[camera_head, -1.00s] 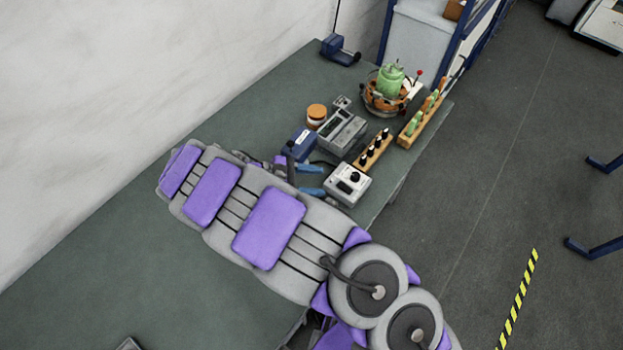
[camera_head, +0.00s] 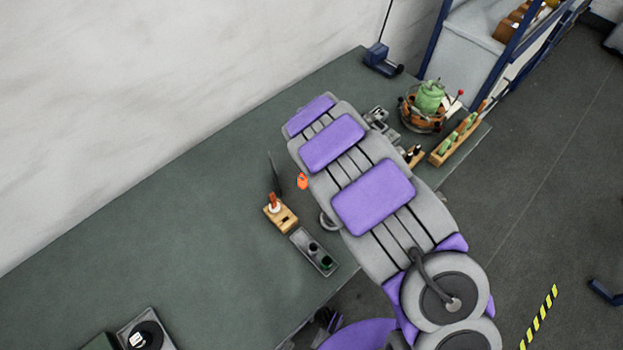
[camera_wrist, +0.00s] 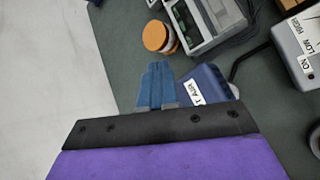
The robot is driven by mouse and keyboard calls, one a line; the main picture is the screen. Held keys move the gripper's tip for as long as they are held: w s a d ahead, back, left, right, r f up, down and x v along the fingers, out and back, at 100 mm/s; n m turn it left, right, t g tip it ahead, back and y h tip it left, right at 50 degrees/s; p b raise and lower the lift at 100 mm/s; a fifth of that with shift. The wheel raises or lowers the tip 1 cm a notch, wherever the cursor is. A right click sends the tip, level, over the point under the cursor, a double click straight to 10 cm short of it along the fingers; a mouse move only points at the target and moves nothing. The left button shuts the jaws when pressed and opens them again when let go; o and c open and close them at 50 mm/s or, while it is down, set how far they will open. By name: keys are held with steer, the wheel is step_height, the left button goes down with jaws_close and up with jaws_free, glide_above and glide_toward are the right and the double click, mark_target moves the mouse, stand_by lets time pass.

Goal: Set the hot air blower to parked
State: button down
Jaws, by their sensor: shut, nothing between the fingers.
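The hot air blower looks to be the blue box (camera_wrist: 212,82) with a white label, partly reading "T AIR", in the wrist view. Its lower part is hidden behind my wrist. In the head view my arm covers it. My gripper (camera_wrist: 157,78) shows in the wrist view as two blue fingers, shut together and empty. It is just left of the blue box; I cannot tell whether they touch. My gripper is hidden behind my arm in the head view. A grey box (camera_wrist: 300,48) labelled "HIGH", "LOW" and "ON" stands at the right, near a dark cable.
An orange-lidded jar (camera_wrist: 154,36) and a grey device (camera_wrist: 207,22) stand beyond my fingers. A wooden block (camera_head: 286,218), a tray with small pots (camera_head: 300,238) and a green-topped round fixture (camera_head: 430,98) are on the bench. The bench's left part (camera_head: 150,240) is mostly clear.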

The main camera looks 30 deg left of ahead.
steer(key=shift+w+n+g+y, duration=0.25)
steer(key=shift+n+g+y, duration=0.2)
steer(key=shift+y, duration=0.25)
steer(key=shift+s+a+f+n+g+y+p, duration=0.15)
steer(key=shift+s+n+g+y+p, duration=0.1)
steer(key=shift+n+y+p, duration=0.3)
steer(key=s+g+y, duration=0.1)
steer(key=s, duration=0.1)
steer(key=s+d+n+g+y+p, duration=0.1)
steer(key=g, duration=0.1)
steer(key=s+d+n+g+y, duration=0.1)
steer(key=s, duration=0.1)
steer(key=shift+s+f+g, duration=0.3)
steer(key=shift+g, duration=0.1)
steer(key=s+d+r+n+g+y+p, duration=0.1)
steer(key=s+d+g, duration=0.2)
steer(key=s, duration=0.3)
steer(key=s+d+g+p, duration=0.1)
steer(key=s+d+g, duration=0.2)
steer(key=s+d, duration=0.15)
steer(key=s+a+f, duration=0.3)
steer(key=a+f, duration=0.4)
steer(key=a, duration=0.3)
steer(key=shift+a+f, duration=0.15)
steer(key=shift+f, duration=0.25)
